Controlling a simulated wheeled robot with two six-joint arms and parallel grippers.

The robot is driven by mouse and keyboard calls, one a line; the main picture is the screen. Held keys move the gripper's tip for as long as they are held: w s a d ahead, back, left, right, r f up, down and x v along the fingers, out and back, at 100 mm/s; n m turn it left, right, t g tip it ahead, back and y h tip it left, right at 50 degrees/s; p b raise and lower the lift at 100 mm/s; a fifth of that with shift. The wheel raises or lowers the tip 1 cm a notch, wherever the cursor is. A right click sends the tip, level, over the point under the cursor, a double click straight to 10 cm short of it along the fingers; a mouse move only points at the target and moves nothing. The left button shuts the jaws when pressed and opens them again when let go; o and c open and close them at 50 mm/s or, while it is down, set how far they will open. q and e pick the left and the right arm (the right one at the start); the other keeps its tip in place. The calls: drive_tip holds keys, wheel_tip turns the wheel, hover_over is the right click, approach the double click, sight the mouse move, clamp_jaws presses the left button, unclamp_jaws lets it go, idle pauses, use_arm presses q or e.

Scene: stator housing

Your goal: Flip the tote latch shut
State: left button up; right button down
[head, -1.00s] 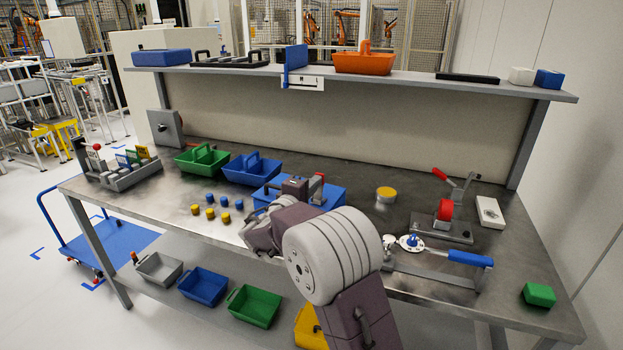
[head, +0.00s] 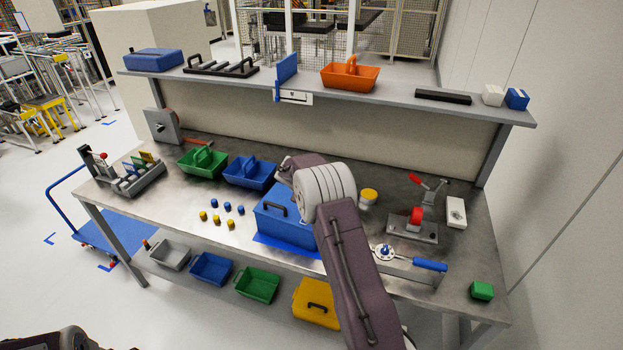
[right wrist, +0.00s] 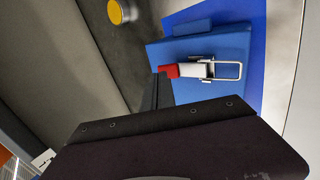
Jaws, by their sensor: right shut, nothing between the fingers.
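The blue tote (head: 280,222) stands on the workbench on a brighter blue mat, with a dark handle on its lid. My right arm covers the tote's right side in the head view and hides the latch and my right gripper there. In the right wrist view the tote (right wrist: 228,50) shows its latch (right wrist: 195,70), with a red tab at the left end and a silver wire loop at the right. My right gripper (right wrist: 162,77) is shut and empty, its dark tips close beside the red tab; contact cannot be told. My left gripper is not in view.
Green (head: 203,163) and blue (head: 250,174) carriers and several small blue and yellow pieces lie left of the tote. A yellow round piece (head: 368,197) and a red-handled fixture (head: 412,224) stand to the right. A shelf (head: 420,108) spans the back above the bench.

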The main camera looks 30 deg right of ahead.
drive_tip(key=shift+w+d+f, duration=0.15)
drive_tip(key=shift+d+f, duration=0.05)
drive_tip(key=shift+f, duration=0.15)
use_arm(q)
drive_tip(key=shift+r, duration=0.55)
use_arm(e)
drive_tip(key=shift+w+d+f, duration=0.1)
drive_tip(key=shift+d+f, duration=0.05)
drive_tip(key=shift+f, duration=0.15)
use_arm(q)
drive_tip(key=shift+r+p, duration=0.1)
drive_tip(key=shift+p, duration=0.2)
use_arm(e)
drive_tip(key=shift+r, duration=0.1)
